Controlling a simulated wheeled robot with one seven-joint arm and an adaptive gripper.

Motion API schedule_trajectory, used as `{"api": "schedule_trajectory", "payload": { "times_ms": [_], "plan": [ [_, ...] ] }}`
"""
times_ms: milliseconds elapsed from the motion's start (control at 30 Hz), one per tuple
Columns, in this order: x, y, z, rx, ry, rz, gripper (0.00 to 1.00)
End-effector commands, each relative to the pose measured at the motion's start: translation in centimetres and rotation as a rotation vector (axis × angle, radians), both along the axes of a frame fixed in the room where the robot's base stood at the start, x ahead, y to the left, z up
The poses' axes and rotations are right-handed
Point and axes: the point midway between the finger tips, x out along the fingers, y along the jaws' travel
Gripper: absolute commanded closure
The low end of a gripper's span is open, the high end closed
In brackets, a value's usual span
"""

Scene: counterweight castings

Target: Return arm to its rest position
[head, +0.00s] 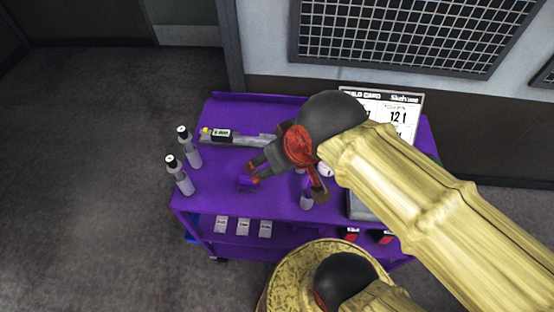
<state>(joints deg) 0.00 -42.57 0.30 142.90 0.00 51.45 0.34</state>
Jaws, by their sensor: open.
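My gripper (252,172) shows in the head view above the middle of the purple cart (222,182). Its fingers point to the lower left and are apart, and I see nothing held between them. My arm reaches in from the lower right and covers much of the cart's right side. A small purple piece lies close below the fingertips; I cannot tell whether they touch it.
A long grey tool (238,138) lies at the back. A white board (405,105) stands back right. Open floor (90,180) lies left.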

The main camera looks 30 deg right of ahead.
Motion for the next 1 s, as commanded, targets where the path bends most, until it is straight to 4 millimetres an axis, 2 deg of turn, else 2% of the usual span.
{"api": "schedule_trajectory", "payload": {
  "times_ms": [333,467,667,900,1000],
  "plan": [
    [-0.3,0.0,0.0,-0.003,-0.004,0.006,0.31],
    [-0.3,0.0,-0.8,-0.003,-0.004,0.005,0.31],
    [-0.2,0.0,-4.3,-0.003,-0.004,0.005,0.31],
    [-0.2,0.0,-10.0,-0.003,-0.003,0.005,0.31],
    [-0.2,0.0,-11.4,-0.003,-0.004,0.005,0.31]
  ]
}}
